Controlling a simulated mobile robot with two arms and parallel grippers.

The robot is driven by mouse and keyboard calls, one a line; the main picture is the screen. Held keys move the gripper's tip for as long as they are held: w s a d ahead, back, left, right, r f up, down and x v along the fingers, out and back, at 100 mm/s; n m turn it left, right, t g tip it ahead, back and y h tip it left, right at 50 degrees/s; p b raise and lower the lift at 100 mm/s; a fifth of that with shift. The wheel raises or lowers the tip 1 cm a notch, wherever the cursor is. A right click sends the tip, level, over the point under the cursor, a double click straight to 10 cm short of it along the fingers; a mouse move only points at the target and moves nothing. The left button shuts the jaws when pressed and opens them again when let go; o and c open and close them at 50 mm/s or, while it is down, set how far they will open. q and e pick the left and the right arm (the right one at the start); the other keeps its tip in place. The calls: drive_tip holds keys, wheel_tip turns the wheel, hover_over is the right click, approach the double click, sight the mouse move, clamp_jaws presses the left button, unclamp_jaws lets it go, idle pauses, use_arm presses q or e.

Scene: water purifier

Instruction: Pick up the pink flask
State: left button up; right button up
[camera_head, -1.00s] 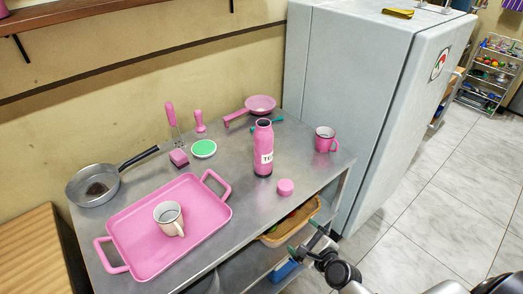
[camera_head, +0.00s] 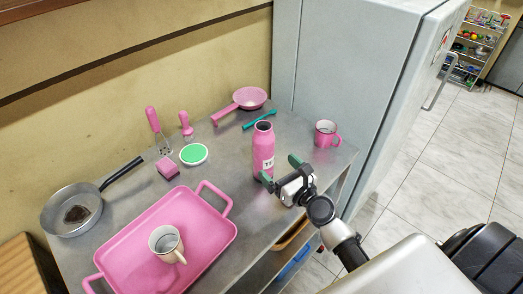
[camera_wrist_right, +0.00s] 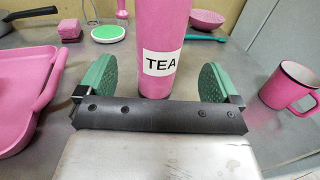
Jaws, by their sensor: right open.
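The pink flask (camera_head: 263,145) stands upright and uncapped on the grey metal table, with a white "TEA" label. It also shows in the right wrist view (camera_wrist_right: 163,25), straight ahead, its top cut off by the frame edge. My right gripper (camera_head: 281,169) is at the flask's front right side, low near the table. In the wrist view its two green fingers (camera_wrist_right: 158,88) are spread apart, with the flask's lower part showing between and just beyond them. My left gripper is not in view.
A pink mug (camera_head: 326,134) stands right of the flask, near the fridge (camera_head: 345,60). A pink tray (camera_head: 205,225) with a cream mug (camera_head: 165,243) lies to the left. A pink pan (camera_head: 249,98) and a teal utensil (camera_head: 259,119) lie behind. A steel pan (camera_head: 72,210) is far left.

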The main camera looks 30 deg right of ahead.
sight(271, 147)
drive_tip(key=shift+w+a, duration=0.1)
drive_tip(key=shift+w, duration=0.85)
drive_tip(key=shift+w+a+f, duration=0.1)
drive_tip(key=shift+w+a, duration=0.15)
drive_tip(key=shift+w, duration=1.15)
drive_tip(key=shift+w+a+f, duration=0.1)
drive_tip(key=shift+w+a, duration=0.1)
drive_tip(key=shift+w, duration=1.15)
drive_tip(key=shift+s+r, duration=0.1)
drive_tip(key=c, duration=0.4)
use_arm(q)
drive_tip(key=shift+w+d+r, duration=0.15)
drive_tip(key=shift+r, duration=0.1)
use_arm(e)
drive_tip(key=c, duration=0.9)
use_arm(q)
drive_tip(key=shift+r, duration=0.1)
use_arm(e)
drive_tip(key=shift+r, duration=0.1)
